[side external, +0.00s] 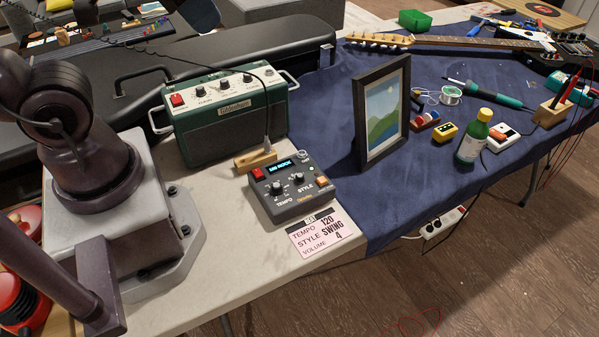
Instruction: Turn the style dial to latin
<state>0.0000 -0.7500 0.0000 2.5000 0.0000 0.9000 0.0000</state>
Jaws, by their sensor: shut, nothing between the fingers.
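The grey drum-machine box (318,193) sits on the pale table top in front of the green amplifier. Its style dial (297,178) is a small black knob with a light pointer, above the word STYLE. The tempo dial (278,188) is to its left. A small lit display (281,168) ends in what looks like ROCK; the rest is too small to read surely. The marks around the style dial are too small to read. My gripper is not clearly in view; nothing touches the dials.
A card (320,233) in front of the box reads tempo 120, style SWING, volume 4. The green amplifier (225,118) and a wooden block (255,160) stand behind. Above the box looks clear.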

